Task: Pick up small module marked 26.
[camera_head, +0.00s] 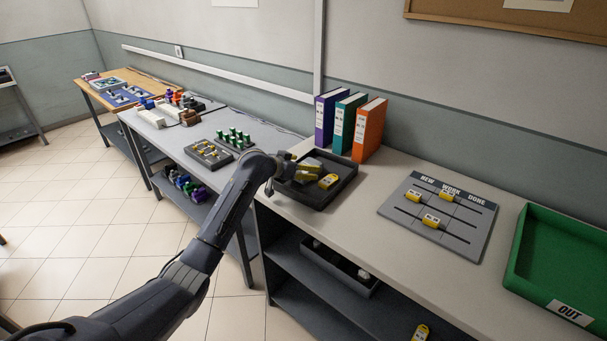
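Several small yellow modules with pale labels are in view, but I cannot read the number 26 on any of them. Some lie in a dark tray on the bench, one of them a yellow module (329,181) near its right side. On the grey board are a left module (412,196), an upper module (446,196) and a front module (431,221). Another yellow module (421,332) shows on the lower shelf. My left gripper (284,172) is at the dark tray's left edge, beside the modules; its fingers are too small and dark to tell their state. My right gripper is out of view.
The dark tray (345,190) has raised walls. The grey board (470,241) reads NEW, WORK, DONE. A green OUT tray (512,268) stands at the right. Purple, teal and orange binders (368,130) stand behind the tray. Bare bench lies between tray and board.

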